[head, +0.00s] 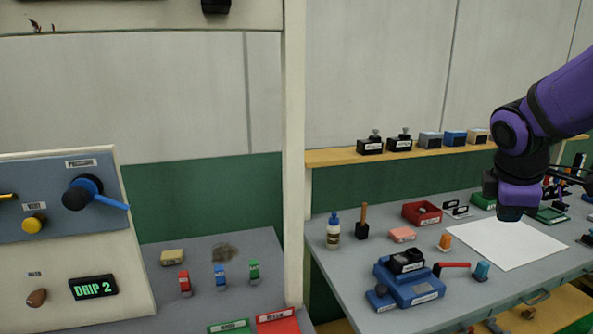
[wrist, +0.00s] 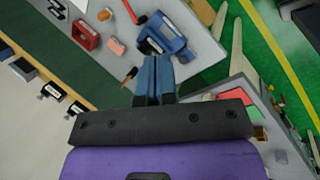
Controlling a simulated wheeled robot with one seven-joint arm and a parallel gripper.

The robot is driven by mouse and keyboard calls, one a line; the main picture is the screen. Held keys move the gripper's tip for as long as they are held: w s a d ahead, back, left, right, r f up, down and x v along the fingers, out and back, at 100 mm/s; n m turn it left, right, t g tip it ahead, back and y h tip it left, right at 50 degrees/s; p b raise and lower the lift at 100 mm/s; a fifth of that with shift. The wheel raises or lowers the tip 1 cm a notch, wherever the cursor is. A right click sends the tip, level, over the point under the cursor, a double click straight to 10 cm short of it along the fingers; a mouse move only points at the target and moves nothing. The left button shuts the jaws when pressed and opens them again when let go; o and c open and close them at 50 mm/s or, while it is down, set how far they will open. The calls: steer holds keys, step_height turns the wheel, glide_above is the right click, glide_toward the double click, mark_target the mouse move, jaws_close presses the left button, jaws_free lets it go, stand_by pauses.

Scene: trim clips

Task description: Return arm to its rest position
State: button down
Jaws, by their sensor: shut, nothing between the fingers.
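My purple arm (head: 560,95) reaches in from the right edge of the head view. My gripper hangs above the right-hand workbench, beside the white sheet (head: 506,244); its fingertips are hard to make out there. In the wrist view my gripper (wrist: 153,62) shows two blue fingers pressed together with nothing between them. Beyond the fingers lies the grey workbench with a blue device (wrist: 165,38) and a red tray (wrist: 86,35). No object is held.
The right bench carries a blue press-like device (head: 408,284), a glue bottle (head: 333,232), a red tray (head: 422,213) and small blocks. A shelf (head: 335,157) with several boxes runs behind. A white post (head: 294,150) separates the left panel (head: 75,240) with its blue lever (head: 105,198).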

steer(key=s+a+r+m+t+y, duration=0.1)
steer(key=s+a+r+m+y, duration=0.1)
steer(key=s+m, duration=0.4)
steer(key=s+a+r+m+y, duration=0.1)
steer(key=s+a+r+m, duration=0.2)
steer(key=s, duration=0.7)
steer(key=a+m, duration=0.2)
steer(key=m, duration=0.1)
steer(key=shift+a+m+t+y, duration=0.2)
steer(key=shift+m+t+y, duration=0.2)
